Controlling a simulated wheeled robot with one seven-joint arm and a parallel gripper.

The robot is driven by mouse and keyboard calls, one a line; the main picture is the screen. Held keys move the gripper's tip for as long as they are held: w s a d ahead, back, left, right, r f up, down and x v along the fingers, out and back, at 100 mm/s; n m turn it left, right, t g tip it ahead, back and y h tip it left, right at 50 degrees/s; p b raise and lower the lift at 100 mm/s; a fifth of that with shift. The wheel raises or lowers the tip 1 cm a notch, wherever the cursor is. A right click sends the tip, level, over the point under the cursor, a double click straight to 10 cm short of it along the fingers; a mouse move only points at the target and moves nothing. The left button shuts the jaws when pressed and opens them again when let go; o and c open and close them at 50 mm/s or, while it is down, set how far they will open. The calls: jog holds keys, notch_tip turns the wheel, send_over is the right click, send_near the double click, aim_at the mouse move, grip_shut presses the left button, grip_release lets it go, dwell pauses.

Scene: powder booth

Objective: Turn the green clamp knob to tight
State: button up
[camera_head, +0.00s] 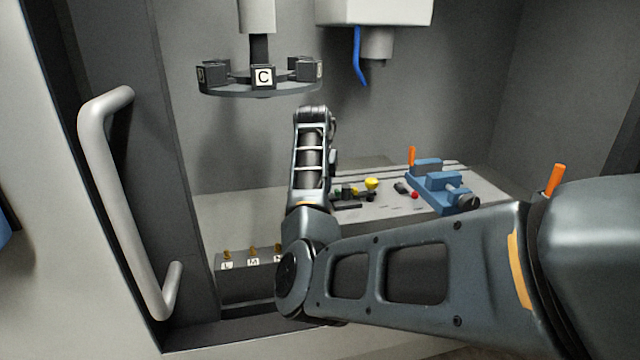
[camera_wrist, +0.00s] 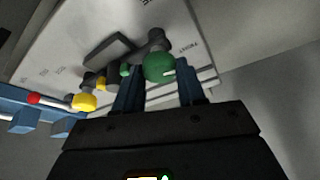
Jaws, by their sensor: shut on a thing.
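The green clamp knob (camera_wrist: 158,66) is round, with a short pale mark on its right side, and shows in the middle of the wrist view. My gripper (camera_wrist: 157,78) has one blue-grey finger on each side of the knob and is shut on it. Dark lettering on the white plate beside the knob is too small to read surely. A dark grey clamp bar (camera_wrist: 108,50) lies left of the knob. In the head view my arm hides most of the clamp, and my fingers cannot be made out.
A yellow knob (camera_head: 371,183) and a red knob (camera_head: 414,195) stand on the bench right of my arm. A blue vise (camera_head: 440,185) with an orange handle is farther right. A lettered dark carousel (camera_head: 260,85) hangs above left. A grey door handle (camera_head: 105,190) is at left.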

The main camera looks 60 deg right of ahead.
jog(key=m+g, duration=0.1)
jog(key=m, duration=0.1)
jog(key=m+g, duration=0.1)
jog(key=m, duration=0.2)
jog(key=shift+w+f+m+b, duration=0.1)
jog(key=shift+w+m+b, duration=0.05)
jog(key=shift+m+b, duration=0.2)
jog(key=shift+w+m+g+y+b, duration=0.15)
jog(key=shift+m+g+b, duration=0.3)
jog(key=shift+m, duration=0.6)
jog(key=shift+s+m+g+y+b, duration=0.15)
jog(key=shift+m+g+b, duration=0.25)
jog(key=shift+m, duration=0.6)
jog(key=shift+w, duration=0.1)
jog(key=o, duration=1.1)
jog(key=shift+c, duration=0.2)
jog(key=shift+w+a+r, duration=0.1)
jog(key=shift+w+r, duration=0.05)
jog(key=shift+r, duration=0.4)
jog(key=w+a+r+b, duration=0.2)
jog(key=w+a, duration=0.4)
jog(key=a, duration=0.5)
jog(key=shift+w+b, duration=0.35)
jog(key=shift+b, duration=0.55)
